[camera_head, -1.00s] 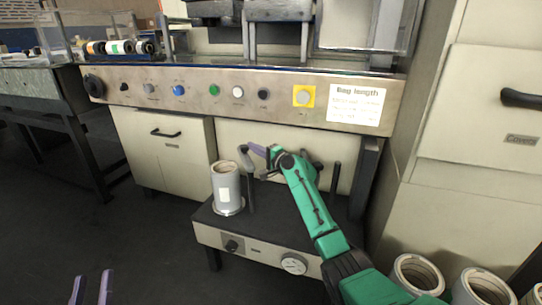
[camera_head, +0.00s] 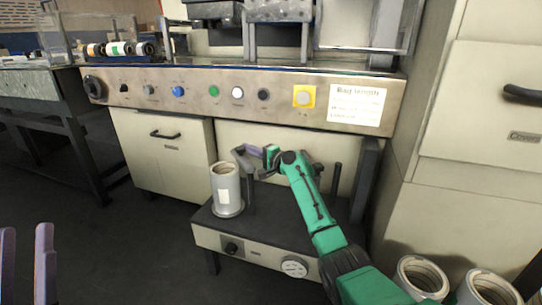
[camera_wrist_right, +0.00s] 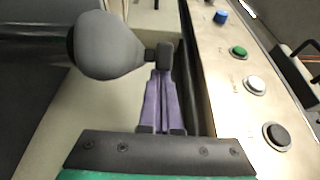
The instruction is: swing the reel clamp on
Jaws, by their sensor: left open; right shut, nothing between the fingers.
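The grey reel clamp (camera_head: 241,161) is a bent arm at the top of a dark post, beside the upright grey film reel (camera_head: 226,190) on the low stand. Its upper end leans towards the reel top. My right gripper (camera_head: 254,150) is shut and empty, its purple fingers just behind the clamp. In the right wrist view the shut fingers (camera_wrist_right: 161,85) reach a small dark end piece beside a rounded grey knob (camera_wrist_right: 108,45); I cannot tell whether they touch. My left gripper (camera_head: 27,238) is open and empty at the bottom left, far from the clamp.
The low stand (camera_head: 280,207) has another short dark post at its right. The machine's button panel (camera_head: 240,93) runs behind and above it. Spare rolls (camera_head: 420,277) stand at the bottom right. Dark floor lies open left of the stand.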

